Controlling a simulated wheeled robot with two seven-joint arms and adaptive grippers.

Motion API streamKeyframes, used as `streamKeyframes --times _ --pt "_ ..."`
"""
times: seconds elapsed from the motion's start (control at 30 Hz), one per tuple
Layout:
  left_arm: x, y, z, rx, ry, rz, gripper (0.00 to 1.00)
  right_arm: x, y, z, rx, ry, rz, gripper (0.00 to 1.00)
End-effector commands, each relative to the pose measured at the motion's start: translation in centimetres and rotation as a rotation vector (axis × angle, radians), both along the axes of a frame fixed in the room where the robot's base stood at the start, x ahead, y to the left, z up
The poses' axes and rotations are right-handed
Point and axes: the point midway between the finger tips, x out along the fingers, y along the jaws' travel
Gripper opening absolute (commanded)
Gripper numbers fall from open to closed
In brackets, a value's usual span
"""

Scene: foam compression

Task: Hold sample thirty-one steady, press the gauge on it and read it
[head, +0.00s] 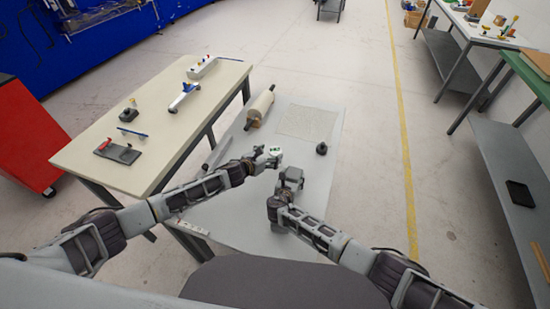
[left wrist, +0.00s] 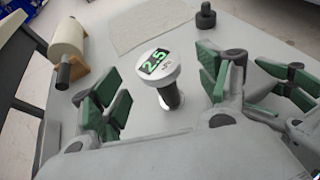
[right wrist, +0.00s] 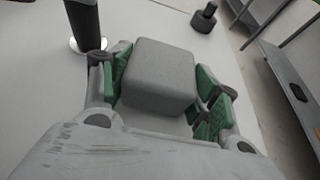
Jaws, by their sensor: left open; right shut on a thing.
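The gauge (head: 274,150) has a round white head and a dark handle. In the left wrist view its head (left wrist: 158,66) shows a green display reading 2.5. In the right wrist view its dark shaft and shiny foot (right wrist: 84,25) are left of the sample. My left gripper (head: 262,160) is open, with the gauge in the space between its fingers and no clear contact. My right gripper (head: 290,181) is shut on a grey foam block (right wrist: 160,75), held between the green pads. No number shows on the block.
The pale work surface (head: 235,225) also bears a cream roll on a wooden stand (head: 260,108), a textured sheet (head: 308,122) and a small dark knobbed weight (head: 321,149). A cream table (head: 165,150) with several tools stands at left. Bare surface lies right of the grippers.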

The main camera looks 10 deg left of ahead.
Motion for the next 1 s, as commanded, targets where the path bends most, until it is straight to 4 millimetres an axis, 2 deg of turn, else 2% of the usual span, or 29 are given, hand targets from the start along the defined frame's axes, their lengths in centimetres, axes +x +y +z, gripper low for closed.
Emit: streamKeyframes --times 0.63,1.0 --pt "3.6 -1.7 -1.2 0.0 -0.001 0.0 0.75 0.0 0.0 0.0 0.0 0.0 0.0 0.39" --pt "4.2 -2.0 -1.5 0.0 -0.001 0.0 0.75 0.0 0.0 0.0 0.0 0.0 0.0 0.39"
